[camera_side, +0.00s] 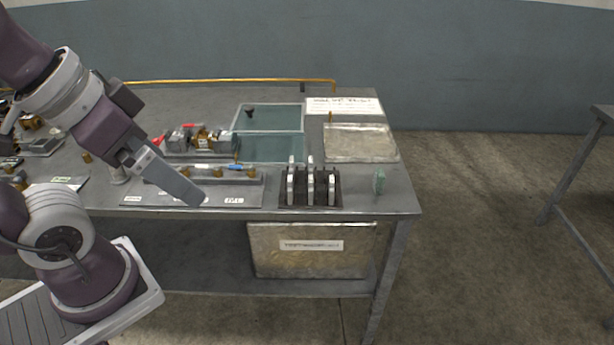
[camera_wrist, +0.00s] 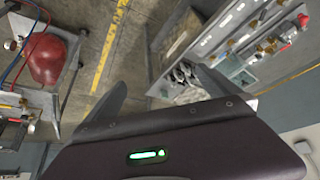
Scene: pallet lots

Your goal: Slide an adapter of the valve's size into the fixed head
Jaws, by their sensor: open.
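My gripper (camera_side: 195,198) hangs tilted above the front edge of the bench in the side view, its fingers pointing down to the right. In the wrist view my gripper (camera_wrist: 168,92) is open, with nothing between the fingers. Small valves (camera_side: 182,138), some with red handles, stand on a grey plate at the back. In front of them is a bar with small brass fittings (camera_side: 218,171), which may be the adapters. A dark rack (camera_side: 308,203) holds upright grey pieces. I cannot tell which thing is the fixed head, and sizes are too small to read.
A glassy blue-green tray (camera_side: 270,132), a metal tray (camera_side: 360,128) and a white sign (camera_side: 343,107) lie at the back right. A small green piece (camera_side: 379,182) stands near the front right corner. The wrist view shows a red rounded object (camera_wrist: 47,60) on another table.

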